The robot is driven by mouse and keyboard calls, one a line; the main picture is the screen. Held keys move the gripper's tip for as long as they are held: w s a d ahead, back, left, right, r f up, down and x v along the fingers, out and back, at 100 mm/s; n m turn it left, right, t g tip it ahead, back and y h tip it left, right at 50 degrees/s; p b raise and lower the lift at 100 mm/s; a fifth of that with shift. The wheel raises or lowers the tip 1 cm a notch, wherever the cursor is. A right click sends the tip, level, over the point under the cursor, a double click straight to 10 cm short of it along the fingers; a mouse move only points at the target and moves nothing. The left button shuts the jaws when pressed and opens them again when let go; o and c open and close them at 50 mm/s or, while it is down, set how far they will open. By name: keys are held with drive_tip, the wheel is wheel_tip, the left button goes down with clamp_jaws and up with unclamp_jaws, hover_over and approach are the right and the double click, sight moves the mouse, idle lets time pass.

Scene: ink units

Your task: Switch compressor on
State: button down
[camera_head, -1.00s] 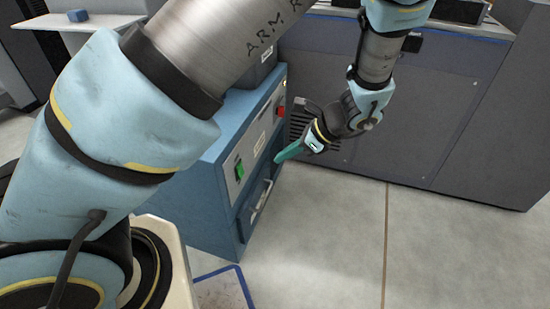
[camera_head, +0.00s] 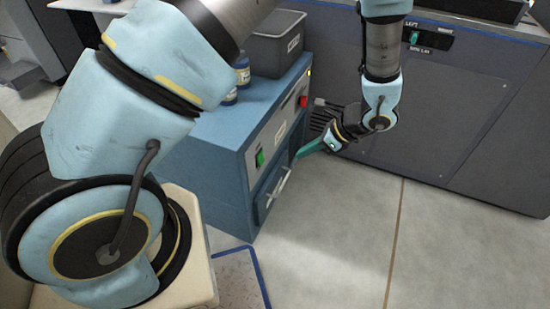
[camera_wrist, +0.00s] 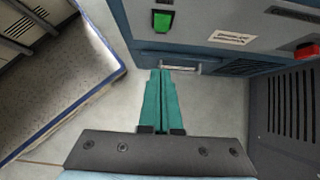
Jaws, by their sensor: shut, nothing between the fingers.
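The compressor is a blue cabinet (camera_head: 222,165) standing on the floor. Its front panel carries a green switch (camera_head: 260,158) toward the left and a red button (camera_head: 303,101) toward the right. In the wrist view the green switch (camera_wrist: 163,22) is at the top, and the red button (camera_wrist: 307,50) is at the right edge, partly cut off. My gripper (camera_head: 301,154) has teal fingers, closed together and empty, in front of the panel to the right of the green switch. In the wrist view the fingertips (camera_wrist: 161,72) point toward the cabinet's lower front, apart from the switch.
A metal handle (camera_head: 278,187) is on the cabinet's lower front. A grey bin (camera_head: 275,50) and blue bottles (camera_head: 242,72) stand on top. A large dark grey machine (camera_head: 450,110) stands behind and to the right. A blue-edged mat (camera_head: 236,280) lies on the floor; the floor at right is clear.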

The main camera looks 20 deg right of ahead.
sight(261, 159)
drive_tip(key=w+a+r+x, duration=0.1)
drive_tip(key=x, duration=1.1)
drive_tip(key=shift+w+a+b, duration=0.35)
drive_tip(key=shift+a+b, duration=0.05)
drive_tip(key=shift+a, duration=0.15)
drive_tip(key=shift+w+a+f+y, duration=0.1)
drive_tip(key=shift+w+a+y, duration=0.1)
drive_tip(key=shift+y, duration=0.1)
drive_tip(key=shift+r, duration=0.2)
